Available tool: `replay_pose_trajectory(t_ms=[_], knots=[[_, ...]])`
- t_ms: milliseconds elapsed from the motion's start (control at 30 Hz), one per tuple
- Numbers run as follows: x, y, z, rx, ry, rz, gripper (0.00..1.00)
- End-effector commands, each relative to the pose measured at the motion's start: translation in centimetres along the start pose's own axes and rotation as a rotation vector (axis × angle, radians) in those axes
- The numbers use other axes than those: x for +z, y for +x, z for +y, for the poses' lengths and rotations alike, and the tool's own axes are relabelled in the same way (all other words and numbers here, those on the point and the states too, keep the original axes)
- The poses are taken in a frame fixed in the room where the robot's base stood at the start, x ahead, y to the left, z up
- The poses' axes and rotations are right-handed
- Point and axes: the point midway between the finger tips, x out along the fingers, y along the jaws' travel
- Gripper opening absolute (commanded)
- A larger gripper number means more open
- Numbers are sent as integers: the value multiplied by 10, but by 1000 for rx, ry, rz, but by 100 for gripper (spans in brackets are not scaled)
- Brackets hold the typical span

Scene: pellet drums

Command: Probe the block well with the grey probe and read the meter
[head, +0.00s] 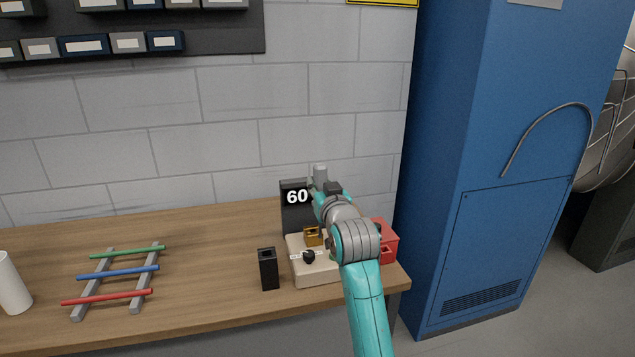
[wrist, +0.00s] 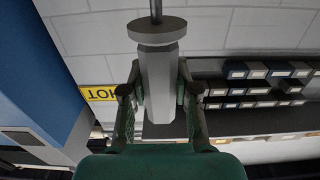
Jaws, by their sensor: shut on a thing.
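My gripper (wrist: 160,92) is shut on the grey probe (wrist: 158,75), with one finger on each side of its faceted grip. In the wrist view the probe has a round collar and a thin rod running out of the top of the picture; its tip is out of view. In the head view, my gripper (head: 325,187) is raised beside the meter, and part of the probe (head: 319,171) shows. The dark meter (head: 297,197) reads 60. A brass block (head: 312,237) with a dark opening sits on a beige base (head: 310,270) with a black knob. My arm hides part of the base.
A red box (head: 384,240) stands at the right, partly behind my arm. A black open-topped holder (head: 268,269) stands left of the base. A grey rack (head: 110,275) carries green, blue and red rods. A blue cabinet (head: 490,150) is beyond the table's right edge.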

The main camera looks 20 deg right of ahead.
Motion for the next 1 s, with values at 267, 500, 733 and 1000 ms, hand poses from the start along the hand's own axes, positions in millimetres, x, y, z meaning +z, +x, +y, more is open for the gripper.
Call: replay_pose_trajectory(t_ms=[267, 500, 733, 1000], knots=[[-2, -24, 0, 0, 0, 1, 0], [-4, -42, 0, 0, 0, 1, 0], [-4, -46, 0, 0, 0, 1, 0], [3, -49, -5, -5, 0, -2, 0]])
